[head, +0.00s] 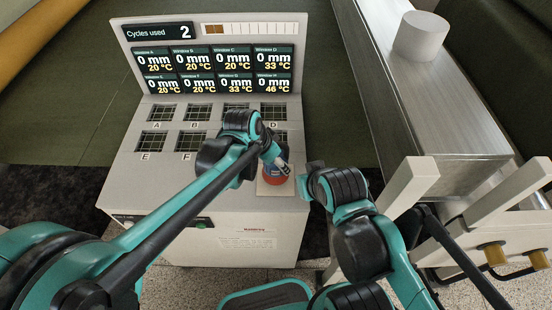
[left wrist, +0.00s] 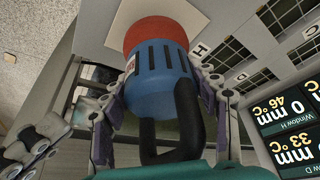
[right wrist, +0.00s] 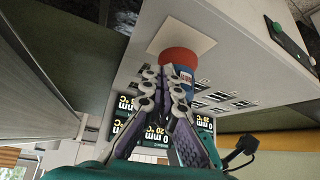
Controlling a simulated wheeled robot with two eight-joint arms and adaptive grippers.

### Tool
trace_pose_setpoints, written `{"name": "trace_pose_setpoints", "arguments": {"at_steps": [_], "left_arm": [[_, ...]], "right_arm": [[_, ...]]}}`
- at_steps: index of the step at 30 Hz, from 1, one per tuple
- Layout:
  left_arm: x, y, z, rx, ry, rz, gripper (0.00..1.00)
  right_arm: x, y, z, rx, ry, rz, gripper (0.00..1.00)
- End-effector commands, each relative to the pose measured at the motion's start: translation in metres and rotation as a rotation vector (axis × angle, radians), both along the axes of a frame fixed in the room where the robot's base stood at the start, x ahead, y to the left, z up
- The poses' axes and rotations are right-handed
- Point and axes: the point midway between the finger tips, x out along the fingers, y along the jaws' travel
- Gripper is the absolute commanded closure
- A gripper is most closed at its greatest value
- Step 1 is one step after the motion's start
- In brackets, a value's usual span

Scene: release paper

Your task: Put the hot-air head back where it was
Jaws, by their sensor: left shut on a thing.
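The hot-air head (head: 277,174) is a blue cylinder with a red end and a black loop handle. It is over the white square (head: 263,188) at the front right of the console top, red end toward the square; I cannot tell whether they touch. My left gripper (left wrist: 160,95) is shut around its blue body, one finger on each side. The head also shows in the right wrist view (right wrist: 182,72), partly hidden behind my right gripper (right wrist: 161,76). The right fingertips are close together beside the head, with no clear grip on it.
The console (head: 140,195) has several grid windows (head: 163,112) behind the head and an upright display panel (head: 212,58). A metal bench (head: 430,110) with a white cylinder (head: 420,36) stands to the right. My left arm hides part of the windows.

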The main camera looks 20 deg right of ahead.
Motion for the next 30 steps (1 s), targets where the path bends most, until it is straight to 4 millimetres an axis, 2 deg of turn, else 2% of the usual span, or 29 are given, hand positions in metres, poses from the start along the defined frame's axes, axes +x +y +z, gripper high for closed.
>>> {"name": "trace_pose_setpoints", "arguments": {"at_steps": [3,6,18,19,21,30], "left_arm": [[-0.002,0.001,-0.021,-0.001,-0.001,-0.003,0.99],[-0.004,0.003,-0.03,-0.001,-0.001,-0.005,0.99],[-0.004,0.003,-0.032,-0.001,-0.001,-0.005,0.99],[-0.004,0.003,-0.033,0.0,0.0,-0.006,0.37],[-0.004,0.003,-0.032,0.0,0.0,-0.006,0.19],[-0.005,0.003,-0.032,0.001,-0.001,-0.006,0.19]], "right_arm": [[0.0,0.0,-0.018,0.0,0.0,0.0,1.0],[0.0,0.0,-0.025,0.0,0.0,0.0,1.0],[0.0,0.0,-0.026,0.0,0.0,0.0,1.0],[0.0,0.0,-0.026,0.0,0.0,0.0,1.0],[0.0,0.0,-0.025,0.0,0.0,0.0,1.0],[0.0,0.0,-0.025,0.0,0.0,0.0,1.0]]}}
